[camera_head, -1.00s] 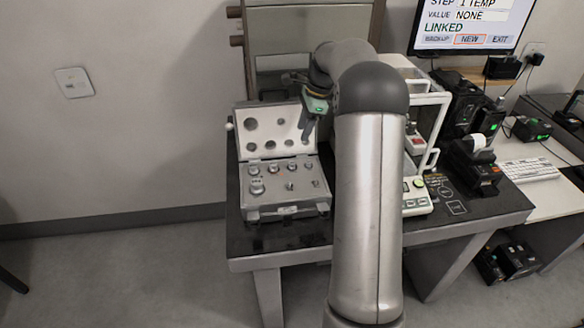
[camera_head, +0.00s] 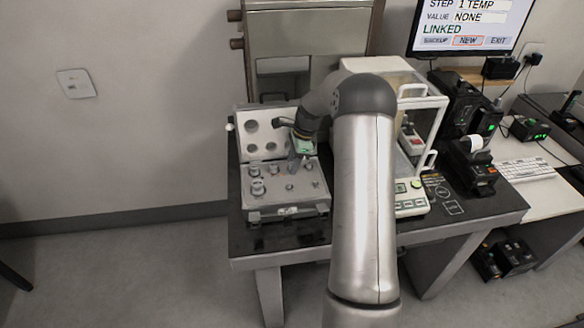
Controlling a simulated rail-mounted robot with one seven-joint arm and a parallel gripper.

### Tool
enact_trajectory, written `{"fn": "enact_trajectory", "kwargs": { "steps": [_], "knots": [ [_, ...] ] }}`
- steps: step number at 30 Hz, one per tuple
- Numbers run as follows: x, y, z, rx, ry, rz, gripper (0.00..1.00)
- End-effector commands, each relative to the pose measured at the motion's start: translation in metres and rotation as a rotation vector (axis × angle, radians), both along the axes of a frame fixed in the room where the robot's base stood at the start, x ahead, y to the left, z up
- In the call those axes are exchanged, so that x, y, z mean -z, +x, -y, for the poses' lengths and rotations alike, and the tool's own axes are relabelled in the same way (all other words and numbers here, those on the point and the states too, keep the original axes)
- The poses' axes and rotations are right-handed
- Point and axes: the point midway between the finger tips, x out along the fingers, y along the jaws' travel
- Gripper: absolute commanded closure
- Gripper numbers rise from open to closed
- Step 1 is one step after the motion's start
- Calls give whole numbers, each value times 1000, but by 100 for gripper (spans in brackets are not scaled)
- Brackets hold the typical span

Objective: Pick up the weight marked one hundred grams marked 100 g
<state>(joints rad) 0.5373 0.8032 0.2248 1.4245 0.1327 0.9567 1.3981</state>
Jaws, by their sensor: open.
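The weight case (camera_head: 285,210) stands open on the left of the dark table, its lid tilted up at the back. Several metal weights sit in its tray, with larger ones such as this weight (camera_head: 257,187) at the left and smaller ones to the right. The markings are too small to read, so I cannot tell which is the 100 g weight. My gripper (camera_head: 293,166) is open and points down over the back middle of the tray, close to the weights. The gripper hides part of the tray and lid. I cannot tell whether it touches a weight.
A balance with a clear draft shield (camera_head: 424,120) stands right of the case, partly behind my arm. A small printer (camera_head: 472,165) and black devices are further right, below a monitor (camera_head: 470,25). The table's front edge (camera_head: 290,260) is clear.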

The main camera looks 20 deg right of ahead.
Motion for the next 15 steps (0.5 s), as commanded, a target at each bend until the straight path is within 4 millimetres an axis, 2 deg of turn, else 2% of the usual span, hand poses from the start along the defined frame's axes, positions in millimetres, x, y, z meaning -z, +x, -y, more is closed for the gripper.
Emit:
{"fn": "enact_trajectory", "kwargs": {
  "steps": [4, 5, 9, 15],
  "knots": [
    [0, 0, 0, 0, 0, 0, 57],
    [0, 0, 0, 0, 0, 0, 62],
    [0, 0, 0, 0, 0, 0, 100],
    [0, 0, 0, 0, 0, 0, 100]
  ]
}}
